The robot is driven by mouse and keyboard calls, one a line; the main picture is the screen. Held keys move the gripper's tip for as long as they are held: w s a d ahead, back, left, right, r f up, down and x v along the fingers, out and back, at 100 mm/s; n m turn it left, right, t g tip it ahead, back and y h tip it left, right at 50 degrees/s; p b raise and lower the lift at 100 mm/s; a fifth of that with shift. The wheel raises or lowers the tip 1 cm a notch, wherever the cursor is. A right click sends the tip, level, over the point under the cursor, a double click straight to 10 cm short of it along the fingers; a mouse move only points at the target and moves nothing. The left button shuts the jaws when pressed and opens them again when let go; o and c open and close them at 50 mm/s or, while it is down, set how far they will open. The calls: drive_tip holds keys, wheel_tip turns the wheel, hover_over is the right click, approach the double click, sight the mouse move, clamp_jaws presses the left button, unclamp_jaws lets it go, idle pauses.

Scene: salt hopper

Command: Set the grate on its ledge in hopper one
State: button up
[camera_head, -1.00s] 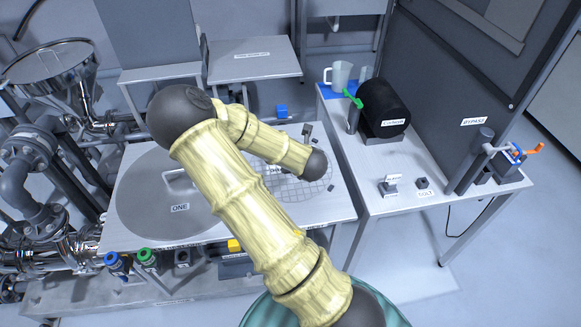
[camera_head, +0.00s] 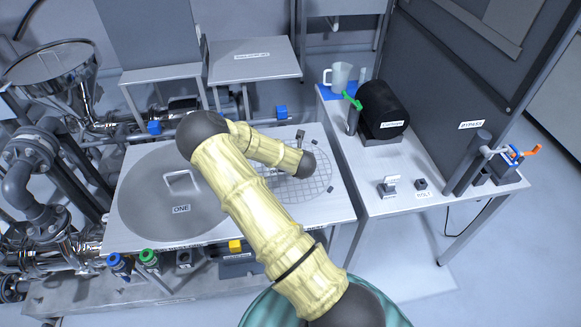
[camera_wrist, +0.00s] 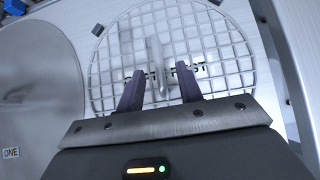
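The grate (camera_head: 316,187) is a round wire grid lying on the right part of the pale worktop. In the wrist view the grate (camera_wrist: 232,50) fills the upper middle, with a raised bar handle (camera_wrist: 153,52) and lettering ending in "REST" below the wires. My gripper (camera_wrist: 160,73) is over the grate with its two dark fingers apart, one on each side of the handle; contact cannot be seen. In the head view my arm hides the gripper. Hopper one's place shows a large round grey lid (camera_head: 150,205) labelled ONE, with a handle; no ledge is visible.
A side table (camera_head: 360,203) at right holds a black cylinder (camera_head: 383,108), a jug (camera_head: 340,75) and small blocks. Pipes and a funnel (camera_head: 50,62) stand at left.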

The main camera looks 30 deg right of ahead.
drive_tip(key=shift+w+d+f, duration=0.1)
drive_tip(key=shift+w+f, duration=0.2)
drive_tip(key=shift+f, duration=0.05)
drive_tip(key=shift+p+x, duration=0.9)
drive_tip(key=shift+x, duration=1.7)
drive_tip(key=shift+r, duration=0.1)
drive_tip(key=shift+c, duration=0.3)
drive_tip(key=shift+w, duration=0.1)
clamp_jaws()
